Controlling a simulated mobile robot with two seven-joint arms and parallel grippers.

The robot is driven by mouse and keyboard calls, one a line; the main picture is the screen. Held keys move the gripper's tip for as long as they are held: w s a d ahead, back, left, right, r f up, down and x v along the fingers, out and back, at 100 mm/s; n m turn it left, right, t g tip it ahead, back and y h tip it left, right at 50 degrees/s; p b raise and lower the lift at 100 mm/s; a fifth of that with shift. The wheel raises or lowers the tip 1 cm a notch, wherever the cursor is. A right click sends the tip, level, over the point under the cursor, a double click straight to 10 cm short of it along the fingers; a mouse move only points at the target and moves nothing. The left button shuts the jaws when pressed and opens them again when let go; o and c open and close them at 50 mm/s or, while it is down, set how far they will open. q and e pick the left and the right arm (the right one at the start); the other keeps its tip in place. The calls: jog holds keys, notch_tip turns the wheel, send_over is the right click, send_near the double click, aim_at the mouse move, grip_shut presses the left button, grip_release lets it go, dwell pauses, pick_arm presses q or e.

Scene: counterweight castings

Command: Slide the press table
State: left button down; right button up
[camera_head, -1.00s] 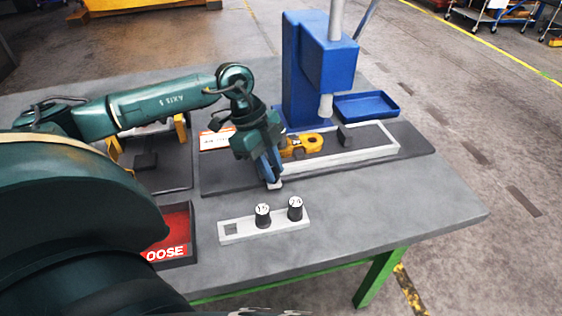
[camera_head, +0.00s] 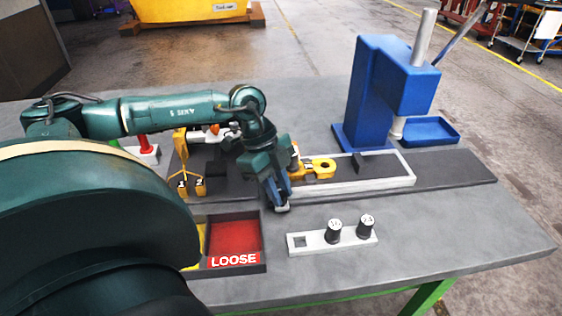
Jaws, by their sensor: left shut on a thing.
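The press table (camera_head: 404,181) is a pale rectangular frame with a dark bed on a dark rail (camera_head: 460,172). A yellow casting with a round eye (camera_head: 322,168) and a small dark block (camera_head: 361,163) sit on it. My left gripper (camera_head: 281,204) points down at the near left end of the table and is shut on its edge; the exact hold is partly hidden. The blue press (camera_head: 372,95) stands behind the rail, its spindle (camera_head: 397,129) near the table's right end. The casting lies left of the spindle. My right gripper is not in view.
A white holder (camera_head: 303,242) with two dark knobs stands in front of the rail. A red tray marked LOOSE (camera_head: 234,239) is at the near left. A blue tray (camera_head: 433,131) lies right of the press. Yellow pieces (camera_head: 190,185) stand left of my gripper. The right front bench is clear.

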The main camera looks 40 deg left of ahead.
pick_arm(q)
jog(key=shift+a, duration=0.15)
jog(key=c, duration=1.3)
grip_release()
jog(key=shift+s, duration=0.2)
jog(key=shift+o, duration=0.2)
jog(key=shift+w+a+r, duration=0.1)
jog(key=shift+a+r, duration=0.15)
jog(key=shift+r, duration=0.25)
jog(key=v, duration=1.2)
jog(key=shift+b, duration=0.3)
jog(key=shift+d, duration=0.1)
